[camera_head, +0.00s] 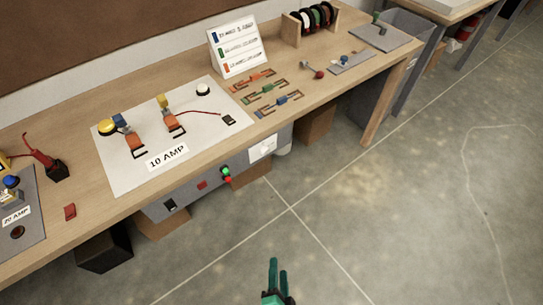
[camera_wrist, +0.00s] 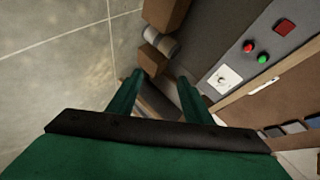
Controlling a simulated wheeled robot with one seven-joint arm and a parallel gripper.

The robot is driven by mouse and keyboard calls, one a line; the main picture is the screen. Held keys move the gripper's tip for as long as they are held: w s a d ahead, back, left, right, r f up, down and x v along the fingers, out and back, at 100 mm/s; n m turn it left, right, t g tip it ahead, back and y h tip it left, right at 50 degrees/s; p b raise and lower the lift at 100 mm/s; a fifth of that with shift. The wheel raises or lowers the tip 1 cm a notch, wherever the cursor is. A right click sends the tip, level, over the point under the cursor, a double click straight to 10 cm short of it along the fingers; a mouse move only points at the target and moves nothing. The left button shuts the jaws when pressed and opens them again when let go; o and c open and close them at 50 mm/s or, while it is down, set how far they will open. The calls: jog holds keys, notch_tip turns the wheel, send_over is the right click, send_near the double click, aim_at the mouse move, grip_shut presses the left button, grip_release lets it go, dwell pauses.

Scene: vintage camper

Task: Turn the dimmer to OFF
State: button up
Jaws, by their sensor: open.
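A white plate with a small round knob, which looks like the dimmer (camera_wrist: 223,79), is on the grey panel in the wrist view. In the head view the white plate (camera_head: 262,148) is at the right end of the panel below the workbench's front edge. Its markings are too small to read, so I cannot tell its setting. My gripper (camera_head: 278,264) is open and empty, over the floor in front of the bench and apart from the panel. In the wrist view my gripper's fingers (camera_wrist: 160,79) point beside the plate, which is to their right.
The grey panel (camera_head: 190,194) also carries green and red buttons (camera_head: 226,174), a red square and a black switch. Cardboard boxes (camera_head: 163,222) stand under the wooden bench (camera_head: 330,90). A board labelled 10 AMP (camera_head: 110,170) lies on top. The floor in front is clear.

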jog(key=w+f+m+y, duration=0.2)
jog(key=w+f+m, duration=0.35)
jog(key=w, duration=0.35)
jog(key=m+t+y, duration=0.2)
jog(key=m+y, duration=0.8)
jog(key=m, duration=0.2)
send_near(267, 153)
jog(key=x, duration=0.7)
jog(key=shift+w+a, duration=0.15)
jog(key=shift+w, duration=0.2)
jog(key=shift+w+a, duration=0.1)
jog(key=shift+a, duration=0.2)
jog(key=shift+d, duration=0.3)
jog(key=shift+c, duration=1.3)
jog(key=c, duration=0.8)
